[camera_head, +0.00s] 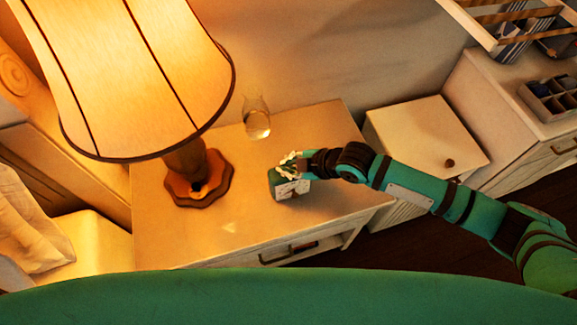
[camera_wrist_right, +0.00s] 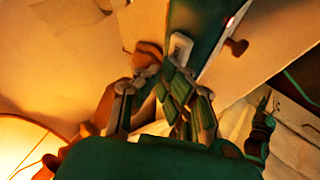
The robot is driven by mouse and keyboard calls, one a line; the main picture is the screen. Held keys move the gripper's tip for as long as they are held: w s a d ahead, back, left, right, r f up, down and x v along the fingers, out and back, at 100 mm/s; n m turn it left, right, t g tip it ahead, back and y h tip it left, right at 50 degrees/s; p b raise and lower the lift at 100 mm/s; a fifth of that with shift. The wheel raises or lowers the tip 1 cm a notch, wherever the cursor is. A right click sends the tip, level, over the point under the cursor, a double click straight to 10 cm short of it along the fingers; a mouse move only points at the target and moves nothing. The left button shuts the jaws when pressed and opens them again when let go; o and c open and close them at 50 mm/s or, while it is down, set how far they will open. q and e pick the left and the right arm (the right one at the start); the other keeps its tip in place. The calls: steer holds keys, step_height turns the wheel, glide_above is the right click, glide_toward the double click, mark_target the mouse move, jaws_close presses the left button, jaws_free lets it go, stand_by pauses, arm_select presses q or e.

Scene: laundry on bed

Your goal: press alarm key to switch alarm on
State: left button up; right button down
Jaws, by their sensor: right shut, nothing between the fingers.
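A small green alarm clock (camera_head: 289,186) with a pale face stands on the bedside table (camera_head: 225,235), right of the lamp. In the wrist view, a green surface (camera_wrist_right: 207,28) that looks like the clock's shows beyond the fingers, with a pale key-like piece (camera_wrist_right: 180,47) on it. My right gripper (camera_head: 289,160) is shut and empty, at the clock's top; its fingertips (camera_wrist_right: 158,75) show close to the pale piece. I cannot tell whether they touch it. Part of the clock is hidden by the gripper. My left gripper is not in view.
A lit lamp (camera_head: 140,75) on a brown base (camera_head: 198,182) stands left of the clock. A glass carafe (camera_head: 256,118) stands behind. A white cabinet (camera_head: 425,135) with a brown knob is at right. The table's front left is clear.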

steer(key=shift+r+p, duration=0.3)
steer(key=shift+r, duration=0.05)
step_height(320, 180, up, 6)
steer(key=p, duration=0.5)
steer(key=shift+p, duration=0.4)
